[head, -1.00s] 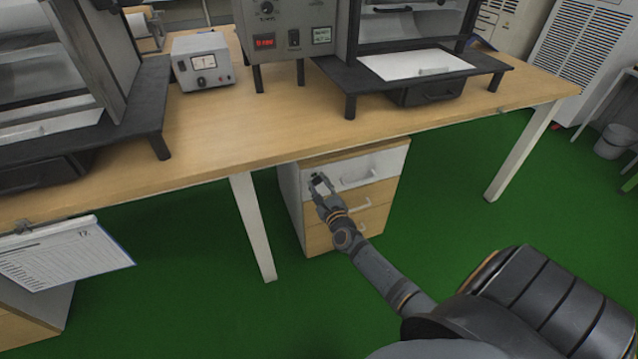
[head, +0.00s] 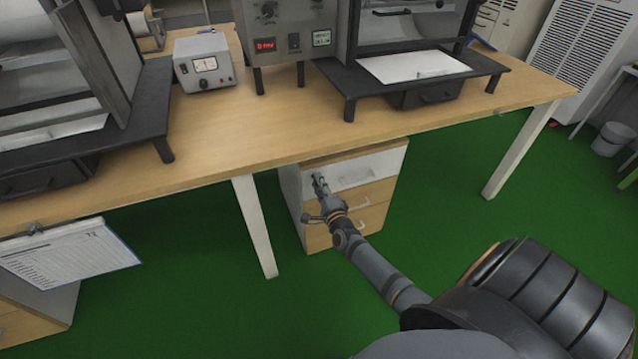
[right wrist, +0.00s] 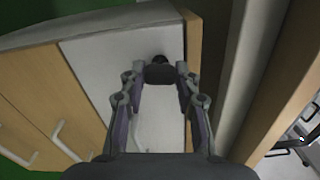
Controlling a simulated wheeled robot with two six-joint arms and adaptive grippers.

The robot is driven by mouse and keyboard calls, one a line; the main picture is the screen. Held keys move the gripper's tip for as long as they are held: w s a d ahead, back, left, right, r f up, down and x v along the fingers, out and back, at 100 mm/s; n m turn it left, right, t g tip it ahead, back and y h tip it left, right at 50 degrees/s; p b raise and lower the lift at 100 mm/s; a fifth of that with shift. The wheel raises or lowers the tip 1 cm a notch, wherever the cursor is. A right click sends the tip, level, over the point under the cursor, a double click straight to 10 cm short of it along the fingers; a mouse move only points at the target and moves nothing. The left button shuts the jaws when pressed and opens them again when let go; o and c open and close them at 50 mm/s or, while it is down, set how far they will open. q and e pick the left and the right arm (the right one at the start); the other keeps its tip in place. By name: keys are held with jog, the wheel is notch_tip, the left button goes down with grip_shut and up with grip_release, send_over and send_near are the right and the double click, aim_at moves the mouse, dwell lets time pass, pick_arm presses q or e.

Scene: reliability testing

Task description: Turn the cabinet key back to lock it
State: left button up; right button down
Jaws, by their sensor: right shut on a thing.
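The cabinet (head: 352,192) is a low drawer unit under the bench, with a white top drawer (head: 372,166) and wooden lower drawers. My right gripper (head: 319,178) is at the upper left of the white drawer front. In the right wrist view, the gripper (right wrist: 160,76) is shut on the dark head of the key (right wrist: 160,73), with one finger on each side. A dark round lock (right wrist: 160,58) shows just beyond the key head on the white front (right wrist: 110,70). The key's shaft is hidden. My left gripper is not in view.
The wooden bench top (head: 270,135) overhangs the cabinet closely. A white bench leg (head: 254,225) stands to its left. Drawer handles (head: 359,202) stick out below the gripper. A clipboard (head: 70,255) hangs at the left. Green floor is clear in front.

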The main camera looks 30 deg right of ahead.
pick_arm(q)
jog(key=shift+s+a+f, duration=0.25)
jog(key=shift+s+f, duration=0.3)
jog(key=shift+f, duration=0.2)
pick_arm(e)
jog(key=shift+n, duration=0.9)
jog(key=c, duration=1)
grip_release()
jog(key=shift+o, duration=0.2)
jog(key=v, duration=1.2)
jog(key=shift+f, duration=0.1)
